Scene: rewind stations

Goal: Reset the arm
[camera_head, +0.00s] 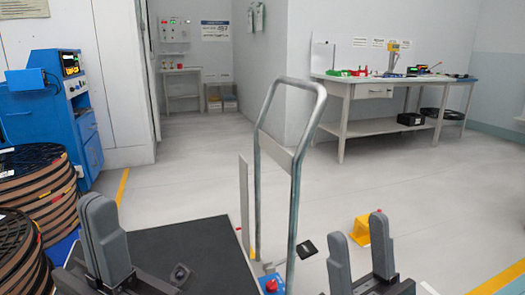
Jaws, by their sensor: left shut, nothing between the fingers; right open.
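My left gripper (98,215) is at the lower left with its grey fingers together and nothing between them. My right gripper (358,230) is at the lower right with its two grey fingers apart and nothing between them. Both grippers point upward in front of me. The left one is beside a dark flat platform (200,245). The right one is to the right of an upright metal handle frame (294,190).
Stacked reels (40,185) stand at the left by a blue cabinet (93,150). A yellow object (361,228) and a small black item (307,249) are near the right gripper. A workbench (365,88) stands at the back right. Open floor (440,180) lies before it.

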